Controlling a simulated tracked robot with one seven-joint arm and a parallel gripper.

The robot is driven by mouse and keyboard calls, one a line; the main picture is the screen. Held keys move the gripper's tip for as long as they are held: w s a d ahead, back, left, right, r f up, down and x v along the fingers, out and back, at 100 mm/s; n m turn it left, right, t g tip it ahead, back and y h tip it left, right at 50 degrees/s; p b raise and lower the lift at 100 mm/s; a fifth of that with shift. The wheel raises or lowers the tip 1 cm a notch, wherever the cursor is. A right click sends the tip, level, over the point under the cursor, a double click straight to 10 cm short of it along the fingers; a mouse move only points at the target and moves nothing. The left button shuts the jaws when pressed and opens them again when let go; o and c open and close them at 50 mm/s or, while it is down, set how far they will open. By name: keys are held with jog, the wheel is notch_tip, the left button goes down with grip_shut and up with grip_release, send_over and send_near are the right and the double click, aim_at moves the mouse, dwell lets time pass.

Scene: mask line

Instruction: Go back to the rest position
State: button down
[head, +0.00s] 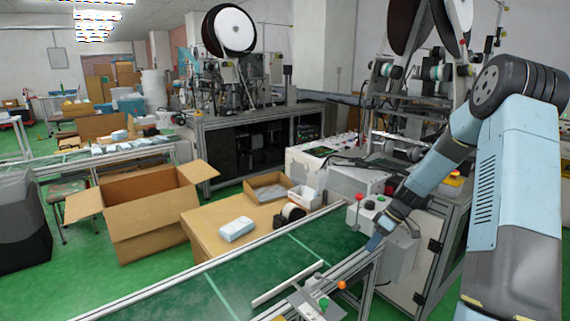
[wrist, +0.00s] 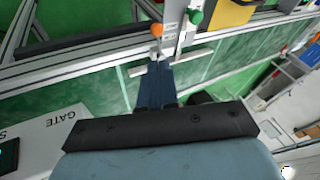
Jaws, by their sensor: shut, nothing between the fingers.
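My gripper (head: 375,242) is at the end of my light blue and dark grey arm, on the right of the head view. It points down and to the left, over the near right edge of the green conveyor belt (head: 225,283). In the wrist view my gripper's dark blue fingers (wrist: 158,68) are together with nothing between them. The belt (wrist: 85,105) lies beyond the fingers there. The exact gap between the fingertips and the belt frame cannot be told.
A control box (head: 362,215) with red and green buttons stands close to my gripper. Knobs, orange and green, sit on the belt's near rail (head: 318,292). An open cardboard box (head: 150,222) and a table with a white pack (head: 237,229) stand left. Machines fill the back.

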jog(key=s+a+r+m+t+h, duration=0.1)
jog(key=s+a+r+h, duration=0.1)
jog(key=s+r, duration=0.35)
jog(key=s+a+r+m+h, duration=0.1)
jog(key=s+r+m, duration=0.15)
jog(key=r, duration=0.65)
jog(key=s+a+r+m+t+h, duration=0.1)
jog(key=s+a+r+h, duration=0.1)
jog(key=s+r, duration=0.35)
jog(key=s+a+r+m+t, duration=0.1)
jog(key=s+r+m+t, duration=0.1)
jog(key=s+r, duration=0.4)
jog(key=s+r+m+t+h, duration=0.1)
jog(key=s+r, duration=0.5)
jog(key=s, duration=0.7)
jog(key=shift+s+a+m+t, duration=0.25)
jog(key=shift+a+m+t, duration=0.15)
jog(key=shift+m+t, duration=0.6)
